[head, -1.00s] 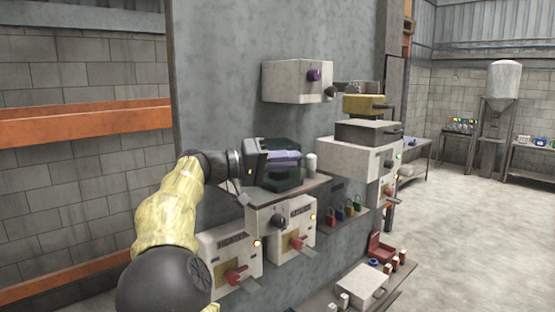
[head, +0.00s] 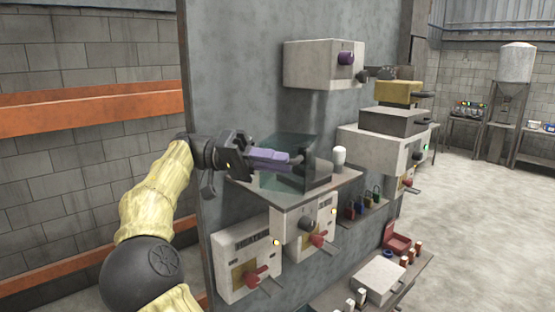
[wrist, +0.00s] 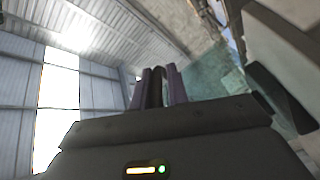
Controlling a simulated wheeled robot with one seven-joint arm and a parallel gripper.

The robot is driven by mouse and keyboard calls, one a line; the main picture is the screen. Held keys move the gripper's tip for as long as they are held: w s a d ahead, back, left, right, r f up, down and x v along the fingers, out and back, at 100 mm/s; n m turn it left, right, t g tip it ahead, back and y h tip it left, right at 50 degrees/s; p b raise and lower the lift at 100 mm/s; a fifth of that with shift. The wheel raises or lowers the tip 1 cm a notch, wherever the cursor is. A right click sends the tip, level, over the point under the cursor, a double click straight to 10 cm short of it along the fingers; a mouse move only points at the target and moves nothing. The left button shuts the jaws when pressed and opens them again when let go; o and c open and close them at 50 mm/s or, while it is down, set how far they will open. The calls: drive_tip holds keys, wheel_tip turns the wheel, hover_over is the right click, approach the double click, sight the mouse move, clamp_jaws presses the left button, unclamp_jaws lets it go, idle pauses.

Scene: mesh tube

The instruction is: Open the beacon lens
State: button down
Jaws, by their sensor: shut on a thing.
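The beacon lens (head: 278,181) is a see-through teal cover on a shelf in the head view. It stands at an angle beside a dark base (head: 318,174). My gripper (head: 289,158) has purple fingers and reaches across the lens from the left. In the wrist view, the fingers (wrist: 161,86) close on a dark bar, which looks like the lens handle (wrist: 154,90). The teal lens (wrist: 207,72) shows right of the fingers there. The fingers partly hide the grip in the head view.
The shelf (head: 290,200) also bears a small white cylinder (head: 339,156). Control boxes (head: 246,262) with red handles hang below. A grey box (head: 325,65) with a purple knob is above. A panel wall stands behind; open floor (head: 470,215) lies right.

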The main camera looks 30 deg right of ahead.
drive_tip(key=shift+r, duration=0.45)
drive_tip(key=c, duration=1.5)
unclamp_jaws()
drive_tip(key=shift+a, duration=0.15)
drive_tip(key=shift+f, duration=0.15)
drive_tip(key=shift+f, duration=0.1)
drive_tip(key=shift+w, duration=0.1)
